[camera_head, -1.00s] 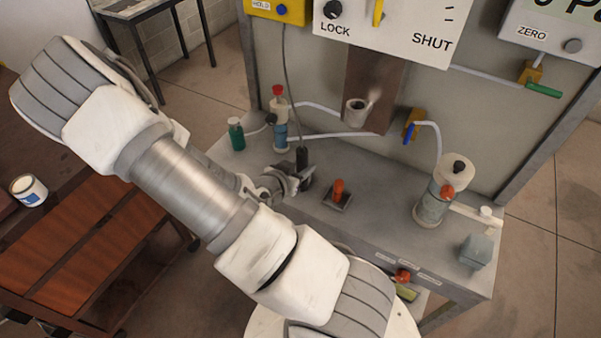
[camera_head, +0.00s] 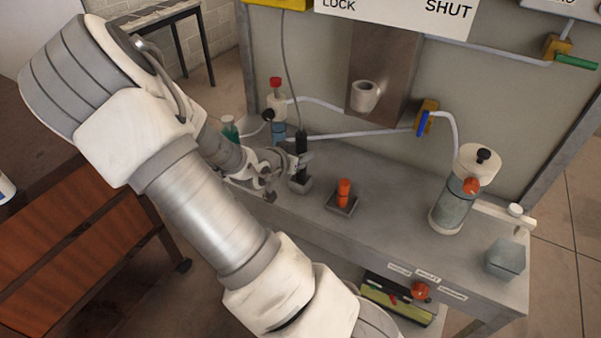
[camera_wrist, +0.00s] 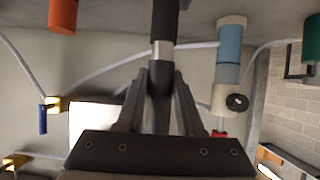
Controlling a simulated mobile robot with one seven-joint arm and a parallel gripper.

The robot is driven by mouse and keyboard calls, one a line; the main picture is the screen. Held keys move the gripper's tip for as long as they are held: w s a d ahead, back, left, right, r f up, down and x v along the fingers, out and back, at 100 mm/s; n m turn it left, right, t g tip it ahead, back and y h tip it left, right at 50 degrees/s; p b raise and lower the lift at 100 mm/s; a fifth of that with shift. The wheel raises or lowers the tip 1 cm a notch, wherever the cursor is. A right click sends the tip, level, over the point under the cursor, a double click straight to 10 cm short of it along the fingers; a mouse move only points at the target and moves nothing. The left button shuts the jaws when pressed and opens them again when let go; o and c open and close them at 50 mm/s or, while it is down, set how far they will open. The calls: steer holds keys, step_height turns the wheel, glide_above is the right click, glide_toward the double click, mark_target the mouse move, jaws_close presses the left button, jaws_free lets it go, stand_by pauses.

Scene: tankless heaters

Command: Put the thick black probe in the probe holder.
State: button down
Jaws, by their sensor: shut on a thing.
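The thick black probe (camera_head: 301,146) is upright on the bench, with a thin cable rising from its top toward a yellow box. Its lower end is at a small grey square block (camera_head: 300,186); I cannot tell whether it touches the block. My gripper (camera_head: 299,161) comes from the left and is shut on the probe. In the wrist view, which is upside down, the probe (camera_wrist: 165,22) with a pale metal band lies between my gripper's fingers (camera_wrist: 161,75). A white cup (camera_head: 365,96) is fixed to a metal plate on the panel; I cannot tell whether it is the probe holder.
An orange probe (camera_head: 344,193) stands in a similar block to the right. A blue-and-white bottle (camera_head: 278,120) and a green bottle (camera_head: 229,128) are close behind my gripper. A white tube with a blue-handled valve (camera_head: 425,116) crosses the panel. A large bottle (camera_head: 454,203) stands farther right.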

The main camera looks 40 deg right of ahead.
steer(key=shift+w+d+f, duration=0.4)
steer(key=shift+w+f, duration=0.05)
steer(key=shift+w, duration=0.1)
step_height(320, 180, down, 4)
steer(key=b, duration=0.4)
steer(key=shift+b, duration=0.3)
steer(key=shift+r, duration=0.1)
steer(key=c, duration=0.5)
jaws_free()
steer(key=shift+c, duration=0.2)
